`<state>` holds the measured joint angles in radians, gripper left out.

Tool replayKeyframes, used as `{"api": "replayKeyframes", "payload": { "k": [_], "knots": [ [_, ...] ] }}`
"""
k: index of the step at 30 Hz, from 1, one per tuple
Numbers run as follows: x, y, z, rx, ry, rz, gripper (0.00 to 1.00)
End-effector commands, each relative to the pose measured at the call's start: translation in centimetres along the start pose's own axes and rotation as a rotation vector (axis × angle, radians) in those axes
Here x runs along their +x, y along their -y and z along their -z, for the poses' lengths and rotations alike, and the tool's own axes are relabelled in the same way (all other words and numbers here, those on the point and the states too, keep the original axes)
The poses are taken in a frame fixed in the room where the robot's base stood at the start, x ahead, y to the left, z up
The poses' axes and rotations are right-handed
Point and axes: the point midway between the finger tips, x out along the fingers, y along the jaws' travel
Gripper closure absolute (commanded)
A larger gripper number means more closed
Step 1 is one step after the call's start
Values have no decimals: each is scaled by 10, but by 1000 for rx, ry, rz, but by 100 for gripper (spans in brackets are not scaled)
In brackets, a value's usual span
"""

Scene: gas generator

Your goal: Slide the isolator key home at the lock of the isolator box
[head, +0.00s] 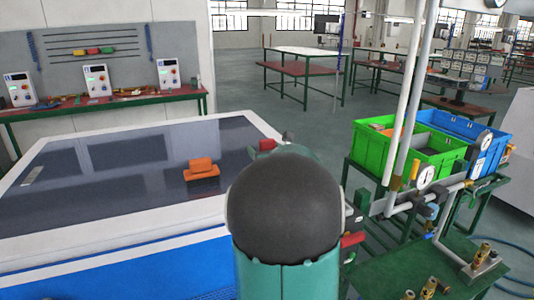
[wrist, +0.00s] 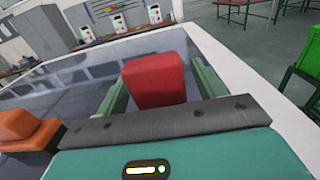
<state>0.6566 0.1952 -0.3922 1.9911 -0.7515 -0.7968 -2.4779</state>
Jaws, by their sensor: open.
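In the wrist view a red block (wrist: 153,80) stands between the two green fingers of my gripper (wrist: 160,78). The fingers are open, one on each side of it; I cannot tell whether they touch it. It may be the isolator key's handle, but no shaft or lock shows. In the head view my arm hides most of this spot; a bit of red (head: 267,144) shows beyond it. An orange two-part object (head: 201,168) sits on the dark glossy tabletop, left of my arm. It also shows at the wrist view's left edge (wrist: 25,132). I cannot make out the isolator box for sure.
The glossy table (head: 120,185) has a raised white rim and free room left of the orange object. A bench with control boxes (head: 97,80) stands behind. Green and blue crates (head: 385,152), pipes and a gauge (head: 424,176) stand on the right.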

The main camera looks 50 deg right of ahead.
Motion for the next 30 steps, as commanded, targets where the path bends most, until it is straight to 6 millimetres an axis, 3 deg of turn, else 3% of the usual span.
{"api": "replayKeyframes", "payload": {
  "k": [6, 14, 23, 30],
  "knots": [
    [1, 0, 0, 0, 1, 0, 31],
    [1, 0, 0, 0, 1, 0, 80],
    [1, 0, -2, -1, 2, 0, 81],
    [1, 0, -22, -2, 4, -1, 81]
  ]
}}
